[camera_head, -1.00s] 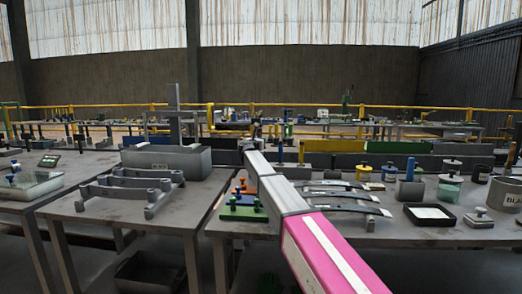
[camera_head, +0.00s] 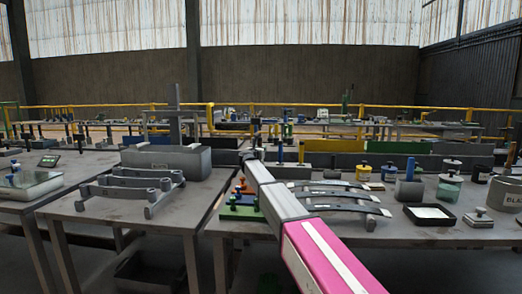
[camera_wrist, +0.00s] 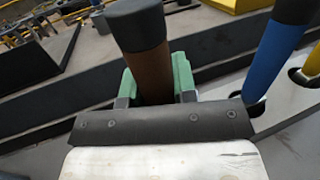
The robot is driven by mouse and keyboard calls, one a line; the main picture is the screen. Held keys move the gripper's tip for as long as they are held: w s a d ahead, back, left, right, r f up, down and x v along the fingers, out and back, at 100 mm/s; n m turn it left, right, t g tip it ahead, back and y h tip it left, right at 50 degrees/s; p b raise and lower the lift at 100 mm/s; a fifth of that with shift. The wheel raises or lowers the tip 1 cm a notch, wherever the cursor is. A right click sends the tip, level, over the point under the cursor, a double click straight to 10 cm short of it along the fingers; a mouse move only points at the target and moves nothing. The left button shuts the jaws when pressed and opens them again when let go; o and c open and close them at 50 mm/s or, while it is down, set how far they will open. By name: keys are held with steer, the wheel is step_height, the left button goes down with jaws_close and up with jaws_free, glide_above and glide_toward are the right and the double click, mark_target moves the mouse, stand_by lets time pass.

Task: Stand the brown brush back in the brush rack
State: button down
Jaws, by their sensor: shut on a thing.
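The brown brush (camera_wrist: 149,75), with a dark cap on its upper end, stands between the green fingers of my gripper (camera_wrist: 155,92) in the wrist view. My gripper is shut on its handle. Its lower end is hidden behind my gripper. The brush rack (camera_wrist: 284,100) shows at the right of the wrist view as a grey plate with round holes. A blue brush (camera_wrist: 275,50) stands in it, to the right of my gripper. In the head view the blue handle (camera_head: 281,151) stands just right of my arm's far end. My gripper is too small there to make out clearly.
Curved grey strips on a stand (camera_head: 340,196) lie right of my arm. Green and orange blocks (camera_head: 240,203) sit at its left. A dark tray (camera_head: 429,214) and several jars stand farther right. A long dark bar (camera_wrist: 50,120) lies beside the rack in the wrist view.

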steer(key=shift+f, duration=0.2)
steer(key=c, duration=0.9)
jaws_free()
steer(key=v, duration=1.2)
steer(key=shift+r, duration=0.55)
steer(key=shift+s, duration=0.1)
